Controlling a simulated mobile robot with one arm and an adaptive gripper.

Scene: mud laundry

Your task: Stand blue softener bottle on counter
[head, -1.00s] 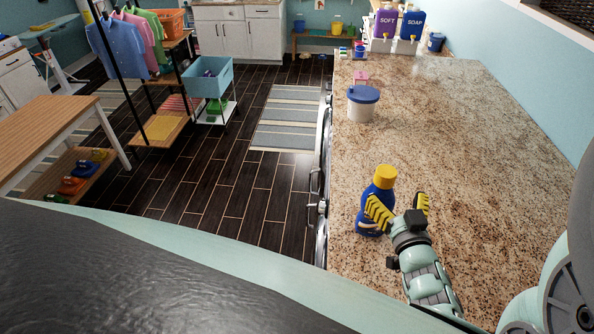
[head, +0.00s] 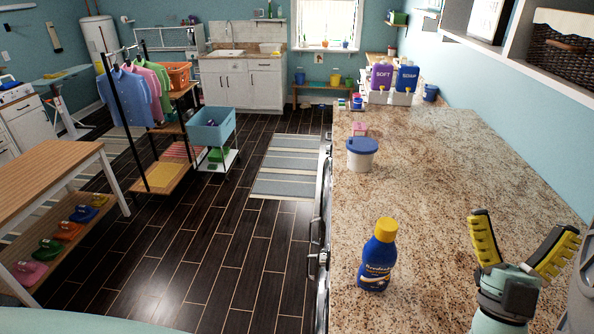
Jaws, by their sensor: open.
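The blue softener bottle (head: 377,262) with a yellow cap stands upright on the granite counter (head: 440,190), close to its left edge. Its label faces the camera. My gripper (head: 516,240) is open and empty to the right of the bottle, with its yellow-and-black fingers spread apart. A clear gap shows between the gripper and the bottle.
A white tub with a blue lid (head: 362,153) and a small pink box (head: 359,129) stand farther back along the counter's left side. Purple (head: 382,76) and blue (head: 407,78) dispensers stand at the far end. The counter's middle is clear.

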